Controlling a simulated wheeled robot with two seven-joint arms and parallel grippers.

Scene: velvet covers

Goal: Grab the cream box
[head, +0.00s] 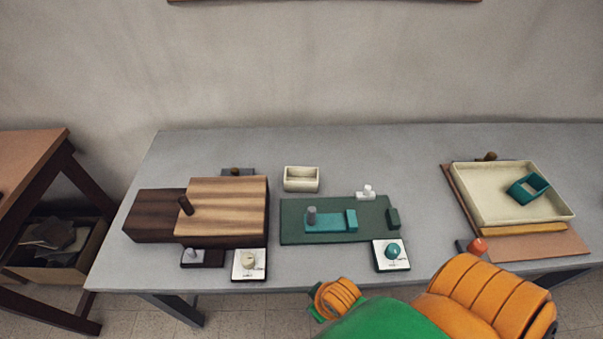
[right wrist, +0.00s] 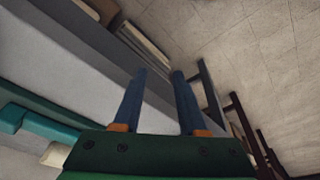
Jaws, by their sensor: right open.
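A small open cream box (head: 301,183) stands upright on the grey table in the head view, behind a dark green board. It looks empty and nothing touches it. My right gripper (right wrist: 159,74) shows in the right wrist view with two blue fingers apart and nothing between them. It is near the table's front edge, with floor in view beyond. In the head view only my orange and green arm parts show at the lower right, and the fingers are out of sight. My left gripper is in neither view.
Left of the box is a dark wooden case (head: 152,215) with a striped lid (head: 235,200). The green board (head: 290,228) carries teal pieces (head: 328,223). A large cream tray (head: 467,207) at right holds a teal frame (head: 528,188). Grey table (head: 220,145) behind the box is clear.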

